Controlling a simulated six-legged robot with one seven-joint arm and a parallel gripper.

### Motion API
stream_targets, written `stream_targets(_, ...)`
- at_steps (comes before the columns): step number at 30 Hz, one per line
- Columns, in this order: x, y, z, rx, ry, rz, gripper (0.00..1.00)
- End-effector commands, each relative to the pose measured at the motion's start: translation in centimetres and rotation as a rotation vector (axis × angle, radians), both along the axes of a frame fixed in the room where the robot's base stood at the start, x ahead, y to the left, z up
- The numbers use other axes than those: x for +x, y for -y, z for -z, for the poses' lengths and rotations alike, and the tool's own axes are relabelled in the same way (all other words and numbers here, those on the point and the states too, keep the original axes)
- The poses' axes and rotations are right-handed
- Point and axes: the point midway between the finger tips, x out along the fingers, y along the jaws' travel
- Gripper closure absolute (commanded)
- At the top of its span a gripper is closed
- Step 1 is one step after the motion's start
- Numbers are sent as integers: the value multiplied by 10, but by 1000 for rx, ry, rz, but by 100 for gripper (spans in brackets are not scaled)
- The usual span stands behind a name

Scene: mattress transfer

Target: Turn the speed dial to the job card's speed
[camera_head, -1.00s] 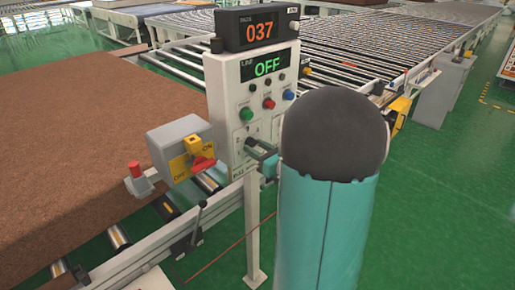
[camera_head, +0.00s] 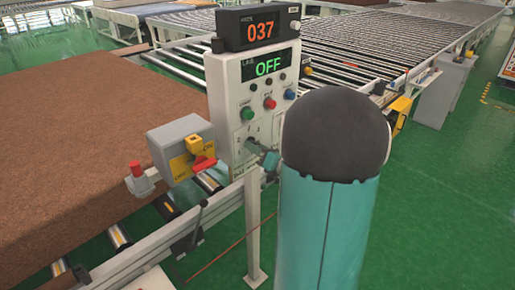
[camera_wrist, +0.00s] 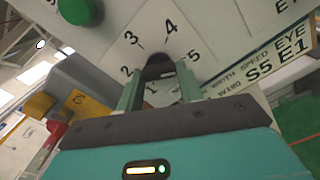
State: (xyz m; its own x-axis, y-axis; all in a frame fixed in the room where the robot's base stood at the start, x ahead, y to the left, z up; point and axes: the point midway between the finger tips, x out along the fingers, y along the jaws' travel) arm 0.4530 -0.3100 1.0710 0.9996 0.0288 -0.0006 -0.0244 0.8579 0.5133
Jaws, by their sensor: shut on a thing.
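The speed dial (camera_wrist: 158,71) shows in the wrist view as a dark knob on a white panel, ringed by the printed numbers 1 to 5. My gripper (camera_wrist: 159,82) is shut on it, one finger on each side. Which number the knob points at is hard to tell. The job card (camera_wrist: 262,68) is beside the dial, tilted in this view, and reads "S5 E1" under the words "SPEED" and "EYE". In the head view, my gripper (camera_head: 256,151) is at the lower part of the control panel (camera_head: 228,100), and the knob is mostly hidden.
The line display (camera_head: 268,67) reads OFF and the upper display (camera_head: 262,31) reads 037. Green (camera_head: 247,113), red (camera_head: 270,103) and blue (camera_head: 290,94) buttons sit above the dial. A grey switch box (camera_head: 180,143) and a red button (camera_head: 136,169) stand at the left, near the brown mattress (camera_head: 90,130).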

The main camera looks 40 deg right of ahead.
Motion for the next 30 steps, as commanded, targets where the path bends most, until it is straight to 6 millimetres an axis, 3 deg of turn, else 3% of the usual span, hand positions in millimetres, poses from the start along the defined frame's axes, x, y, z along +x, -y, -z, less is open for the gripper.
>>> stream_targets(7, -1, 0, 0, 2, 0, 1, 86)
stream_targets(8, -1, 0, 0, 2, 0, 1, 58)
stream_targets(10, -1, 0, 0, 1, 0, 1, 44)
stream_targets(11, -1, 0, 0, 1, 0, 1, 42)
stream_targets(22, -6, 1, 0, 0, 0, 2, 42)
stream_targets(26, -24, 2, 0, 0, 1, 5, 42)
stream_targets(30, -54, 3, 0, 0, 0, 6, 42)
